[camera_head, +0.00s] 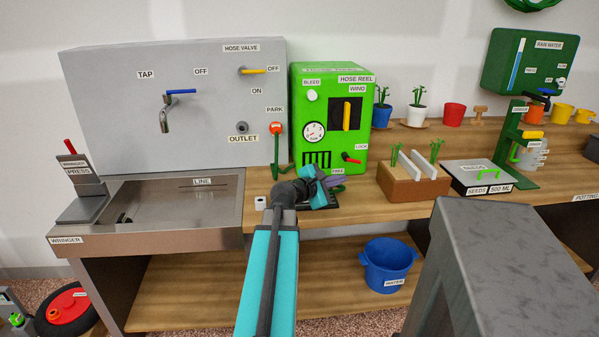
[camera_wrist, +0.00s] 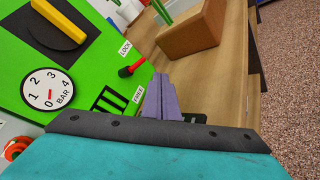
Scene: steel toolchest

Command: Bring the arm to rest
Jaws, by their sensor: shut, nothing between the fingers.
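My gripper (camera_head: 330,181) is at the end of my cyan and dark arm, which reaches over the wooden bench top (camera_head: 352,193). The gripper is in front of the green hose reel box (camera_head: 362,106), near its lower front. In the wrist view the purple fingers (camera_wrist: 160,100) are shut together and empty. They point toward the lower part of the green box face (camera_wrist: 95,62), close to the FREE label (camera_wrist: 138,95) and below the red-tipped lock lever (camera_wrist: 131,69). Whether the fingers touch anything is not clear.
The steel sink (camera_head: 175,204) and grey tap panel (camera_head: 110,110) stand left. A brown planter block (camera_head: 412,185) and a seed box (camera_head: 478,177) stand right of the gripper. A blue bucket (camera_head: 388,262) is on the lower shelf. A grey slab (camera_head: 510,265) fills the right foreground.

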